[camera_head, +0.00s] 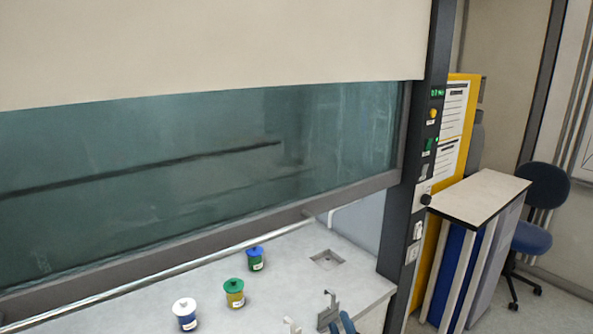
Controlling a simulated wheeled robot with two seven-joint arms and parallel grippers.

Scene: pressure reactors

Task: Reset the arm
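My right gripper (311,317) shows at the bottom edge, over the front of the bench. Its two grey fingertips stand apart with bare bench between them, so it looks open and empty. A dark blue part beside it is cut off by the picture's edge. Three small jar-like reactors stand upright on the bench to its left, apart from it: a white-topped one with a blue body (186,316), a green-topped one with a yellow band (234,294), and a blue-topped one with a green band (255,260). My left gripper is not in view.
The fume hood's glass sash (200,170) is raised above the pale bench (290,275). A small sink (326,260) is set in the bench. The hood's dark control post (415,180) bounds the right. Beyond it are a side table (478,196) and a blue chair (535,238).

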